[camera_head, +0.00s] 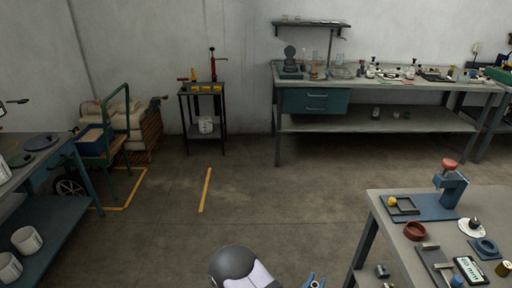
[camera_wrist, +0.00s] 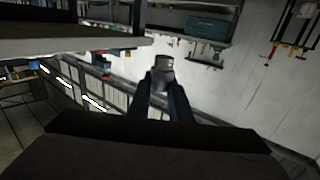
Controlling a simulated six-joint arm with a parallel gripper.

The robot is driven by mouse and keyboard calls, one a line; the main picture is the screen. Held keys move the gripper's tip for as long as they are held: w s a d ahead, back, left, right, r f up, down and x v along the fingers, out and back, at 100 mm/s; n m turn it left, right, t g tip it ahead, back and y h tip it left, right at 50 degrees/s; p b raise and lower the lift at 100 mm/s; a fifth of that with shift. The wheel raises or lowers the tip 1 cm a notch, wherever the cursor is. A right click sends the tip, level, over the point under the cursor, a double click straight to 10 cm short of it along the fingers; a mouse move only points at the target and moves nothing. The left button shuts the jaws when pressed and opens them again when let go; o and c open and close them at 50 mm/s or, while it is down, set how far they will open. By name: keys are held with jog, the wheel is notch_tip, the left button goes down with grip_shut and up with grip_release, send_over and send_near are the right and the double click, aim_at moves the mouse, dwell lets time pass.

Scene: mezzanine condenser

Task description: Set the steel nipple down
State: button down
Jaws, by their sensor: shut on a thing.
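The steel nipple (camera_wrist: 164,63) shows in the wrist view as a short grey metal piece with a wider end. My gripper (camera_wrist: 163,80) is shut on it, with one dark finger on each side. The fingers hide its lower part. The nipple is held up in the air, and no surface shows touching it. In the head view I cannot make out the nipple.
A workbench (camera_head: 378,226) at the right holds a blue press (camera_head: 452,187), a red-brown bowl (camera_head: 414,231) and several small parts. A long bench (camera_head: 420,84) with glassware stands at the back wall. A cart (camera_head: 112,135) stands left. Central floor (camera_head: 250,200) is clear.

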jog(key=shift+a+n+t+y, duration=0.35)
jog(key=shift+a+y, duration=0.25)
jog(key=shift+a, duration=0.4)
jog(key=shift+d+h, duration=0.3)
jog(key=shift+d, duration=0.3)
jog(key=s+d+r+m+g+h, duration=0.2)
jog(key=d+m+g+h, duration=0.1)
jog(key=d, duration=0.5)
jog(key=s+d+r+m+g+h, duration=0.1)
jog(key=d+r+m+g+h, duration=0.2)
jog(key=d, duration=0.4)
jog(key=s+d+r+m+g+h, duration=0.2)
jog(key=d+m+g, duration=0.15)
jog(key=d, duration=0.45)
jog(key=s+d+r+m+g, duration=0.3)
jog(key=s+d+g, duration=0.3)
jog(key=s+d, duration=0.2)
jog(key=s+d+r+m+g, duration=0.3)
jog(key=s+d+r+g, duration=0.3)
jog(key=s+d, duration=0.2)
jog(key=shift+s+d, duration=0.2)
jog(key=shift+s, duration=0.8)
jog(key=shift+r, duration=0.1)
